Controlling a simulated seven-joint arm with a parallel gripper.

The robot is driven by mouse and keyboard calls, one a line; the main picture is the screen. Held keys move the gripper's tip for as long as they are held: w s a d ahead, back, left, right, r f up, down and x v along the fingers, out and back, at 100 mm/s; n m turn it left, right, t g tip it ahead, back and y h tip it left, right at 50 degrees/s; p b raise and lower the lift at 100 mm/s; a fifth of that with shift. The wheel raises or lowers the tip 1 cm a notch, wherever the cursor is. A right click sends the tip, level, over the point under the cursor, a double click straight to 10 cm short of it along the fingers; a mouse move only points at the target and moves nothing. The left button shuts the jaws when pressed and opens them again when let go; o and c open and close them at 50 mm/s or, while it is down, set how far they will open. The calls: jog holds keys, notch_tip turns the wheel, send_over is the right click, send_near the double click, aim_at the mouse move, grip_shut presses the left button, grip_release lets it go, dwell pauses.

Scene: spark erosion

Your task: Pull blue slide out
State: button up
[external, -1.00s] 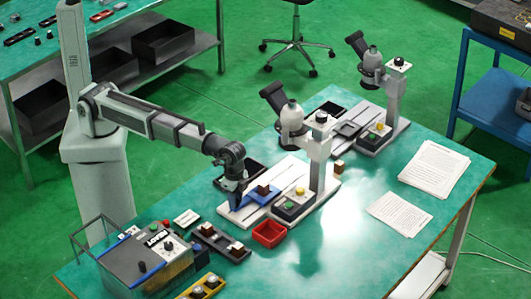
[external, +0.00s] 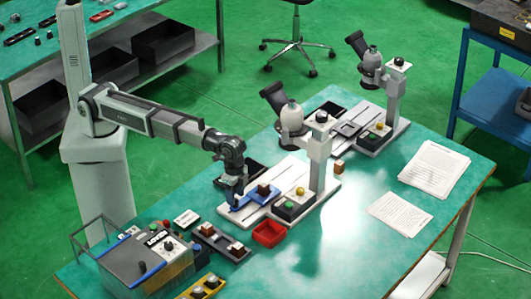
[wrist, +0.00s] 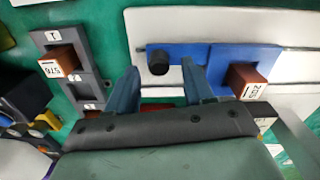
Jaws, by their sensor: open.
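The blue slide (external: 257,198) lies on the white base plate of the nearer microscope. In the wrist view the slide (wrist: 216,57) has a black round knob (wrist: 158,64) at its left end and carries a brown block (wrist: 246,78) at its right. My gripper (external: 237,200) is low over the slide's near-left end in the external view. In the wrist view my gripper (wrist: 160,68) is open, with one finger on each side of the knob. A gap shows on both sides of the knob. Finger height against the knob is hard to tell.
A red tray (external: 269,233) and a grey holder with blocks (external: 219,242) are close in front. The microscope column (external: 318,160) stands to the right of the slide. A control box (external: 150,258) is at the left front. Papers (external: 434,170) lie at the far right.

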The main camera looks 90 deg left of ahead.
notch_tip(320, 180, up, 12)
jog(key=shift+f, duration=0.15)
dwell(0.3)
dwell(0.5)
